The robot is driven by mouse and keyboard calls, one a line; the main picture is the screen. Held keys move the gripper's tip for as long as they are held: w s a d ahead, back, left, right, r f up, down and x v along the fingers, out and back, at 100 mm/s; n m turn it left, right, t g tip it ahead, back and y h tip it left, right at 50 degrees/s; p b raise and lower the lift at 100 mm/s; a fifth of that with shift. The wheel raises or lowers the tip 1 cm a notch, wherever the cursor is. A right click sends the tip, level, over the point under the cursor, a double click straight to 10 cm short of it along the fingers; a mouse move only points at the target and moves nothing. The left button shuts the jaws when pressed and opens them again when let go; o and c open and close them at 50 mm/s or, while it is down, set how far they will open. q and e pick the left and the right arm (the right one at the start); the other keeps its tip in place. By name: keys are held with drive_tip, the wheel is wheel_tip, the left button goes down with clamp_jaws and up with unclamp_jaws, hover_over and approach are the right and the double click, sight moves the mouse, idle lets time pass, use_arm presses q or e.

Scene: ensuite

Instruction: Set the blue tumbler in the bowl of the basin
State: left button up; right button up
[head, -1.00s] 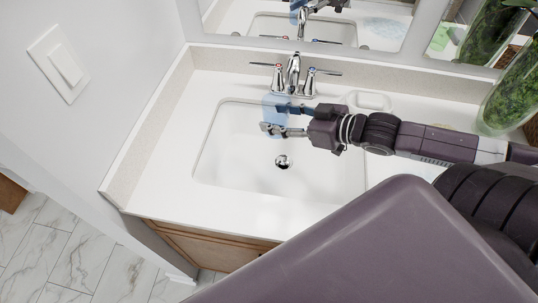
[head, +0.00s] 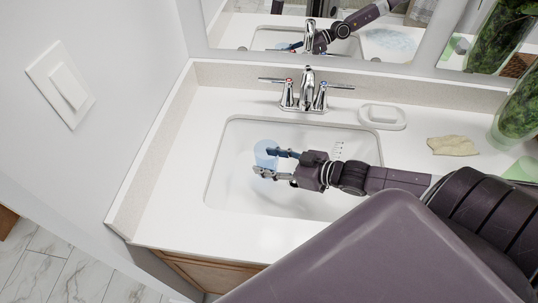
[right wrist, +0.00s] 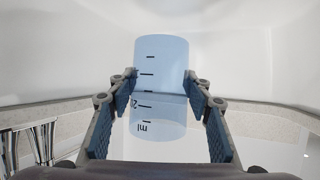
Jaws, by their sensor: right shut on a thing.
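The blue tumbler (head: 264,150) is a pale, see-through cup. In the right wrist view the tumbler (right wrist: 160,85) shows dark measuring marks and sits between both fingers. My right gripper (head: 268,163) is shut on it and holds it over or inside the bowl of the white basin (head: 232,185), left of the bowl's middle. I cannot tell whether the tumbler touches the bottom. The drain is hidden behind my gripper and arm. My left gripper is not in view.
A chrome faucet (head: 307,92) with two handles stands behind the bowl. A wall borders the left side.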

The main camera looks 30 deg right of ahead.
drive_tip(key=shift+f, duration=0.8)
wheel_tip(320, 180, down, 3)
drive_tip(key=shift+f, duration=0.3)
drive_tip(key=shift+b, duration=0.3)
drive_tip(key=o, duration=1.1)
drive_tip(key=shift+f, duration=0.1)
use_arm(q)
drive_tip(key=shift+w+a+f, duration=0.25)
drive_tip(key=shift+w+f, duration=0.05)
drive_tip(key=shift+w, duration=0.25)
use_arm(e)
drive_tip(key=shift+o, duration=0.2)
